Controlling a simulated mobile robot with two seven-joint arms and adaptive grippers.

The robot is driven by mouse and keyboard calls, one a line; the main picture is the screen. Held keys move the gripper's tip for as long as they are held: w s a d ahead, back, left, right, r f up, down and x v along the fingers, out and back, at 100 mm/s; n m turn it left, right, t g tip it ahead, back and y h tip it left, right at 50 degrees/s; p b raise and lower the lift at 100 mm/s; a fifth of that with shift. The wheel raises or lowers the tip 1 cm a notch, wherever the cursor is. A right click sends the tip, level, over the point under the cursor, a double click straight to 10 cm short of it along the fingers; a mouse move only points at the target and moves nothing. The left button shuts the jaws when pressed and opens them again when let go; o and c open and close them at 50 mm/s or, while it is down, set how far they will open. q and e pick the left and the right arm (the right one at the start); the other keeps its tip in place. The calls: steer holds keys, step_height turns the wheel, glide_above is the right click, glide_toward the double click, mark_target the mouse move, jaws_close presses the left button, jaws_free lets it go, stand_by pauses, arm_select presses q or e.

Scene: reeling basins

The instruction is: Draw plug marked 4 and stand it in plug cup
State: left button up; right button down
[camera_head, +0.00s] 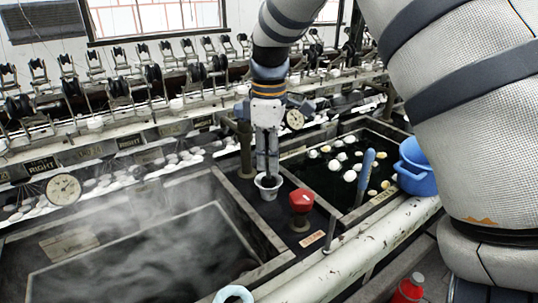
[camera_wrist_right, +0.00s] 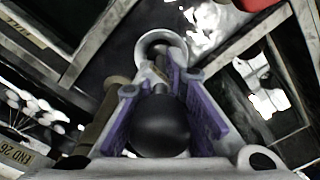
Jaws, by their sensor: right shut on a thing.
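My right gripper (camera_head: 267,168) points straight down over the partition between two dark basins. It also shows in the wrist view (camera_wrist_right: 160,88), with its purple-padded fingers shut on a dark plug (camera_wrist_right: 160,128) with a round black head. The plug's lower end lines up with the mouth of a small white cup (camera_head: 268,191), whose pale rim shows beyond the fingertips in the wrist view (camera_wrist_right: 143,45). I cannot tell whether the plug touches the cup's bottom. No number on the plug is readable.
A red knob (camera_head: 301,199) stands close to the right of the cup. A blue handle (camera_head: 365,176) rises by the right basin, where several white cocoons float. A steaming basin (camera_head: 150,262) lies left. A blue bucket (camera_head: 414,180) sits at right. Machinery and a dial run behind.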

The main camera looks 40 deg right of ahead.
steer(key=c, duration=1.6)
jaws_free()
steer(key=shift+o, duration=0.2)
step_height(320, 180, up, 12)
steer(key=shift+r, duration=0.1)
